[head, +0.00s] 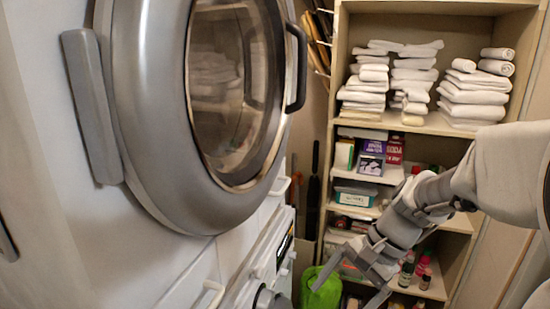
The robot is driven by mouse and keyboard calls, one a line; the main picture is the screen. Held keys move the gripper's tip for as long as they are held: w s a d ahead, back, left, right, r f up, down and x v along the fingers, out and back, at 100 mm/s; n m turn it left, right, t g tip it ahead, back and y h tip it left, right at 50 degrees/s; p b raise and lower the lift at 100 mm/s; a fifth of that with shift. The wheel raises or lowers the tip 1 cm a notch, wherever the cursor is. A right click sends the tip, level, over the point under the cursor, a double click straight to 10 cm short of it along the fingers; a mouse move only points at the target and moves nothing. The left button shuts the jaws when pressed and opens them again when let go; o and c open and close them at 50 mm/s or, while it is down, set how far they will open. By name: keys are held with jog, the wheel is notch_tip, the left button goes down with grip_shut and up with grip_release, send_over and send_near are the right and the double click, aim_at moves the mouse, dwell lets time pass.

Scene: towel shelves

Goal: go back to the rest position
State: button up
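My gripper (347,291) is at the lower middle of the head view, pointing down. Its two fingers are spread apart and it looks open, with nothing seen between them. My arm comes in from the right edge, in front of the shelf unit. The gripper is in front of the lower shelves, beside a green item (321,289) at the bottom, which one finger partly covers. I cannot tell whether they touch.
A large machine with a round glass door (235,90) fills the left. A wooden shelf unit (430,126) holds stacks of white towels (474,92), boxes (371,160) and a lidded bin (355,194). Small bottles (406,275) stand low, near my arm.

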jog(key=s+d+r+n+t+h, duration=0.2)
jog(key=s+r+n+t+h, duration=0.3)
jog(key=s+n, duration=0.5)
jog(key=shift+d+r+t+h, duration=0.3)
jog(key=shift+r+t, duration=0.2)
jog(key=shift+r, duration=0.9)
